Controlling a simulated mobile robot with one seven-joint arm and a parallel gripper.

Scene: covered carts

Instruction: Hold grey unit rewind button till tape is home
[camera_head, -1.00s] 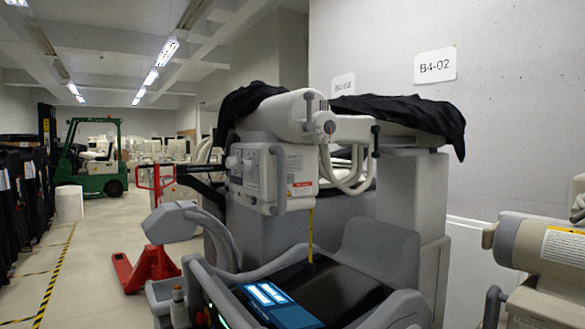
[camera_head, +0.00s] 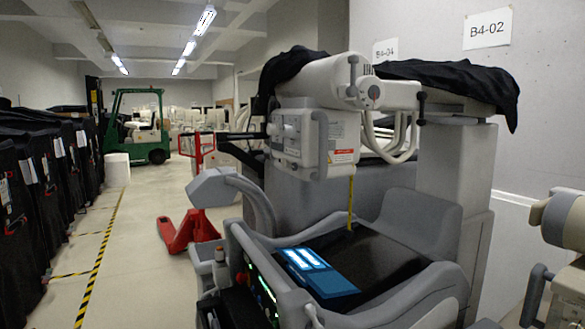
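The grey unit (camera_head: 300,138) is a boxy light-grey head with knobs and a red-and-white label, hung from a thick pale horizontal arm at the middle of the view. A yellow tape (camera_head: 350,203) hangs straight down from its right underside. The tape's lower end is at or just above the dark top of the cart (camera_head: 385,262); I cannot tell if it touches. I cannot make out which control is the rewind button. My gripper is not in view.
A blue panel with lit white areas (camera_head: 318,272) lies on the cart. A red pallet jack (camera_head: 190,228) and green forklift (camera_head: 140,130) stand behind left. Black-covered carts (camera_head: 40,190) line the left. Open floor (camera_head: 140,270) lies between. Another beige machine (camera_head: 565,240) stands at right.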

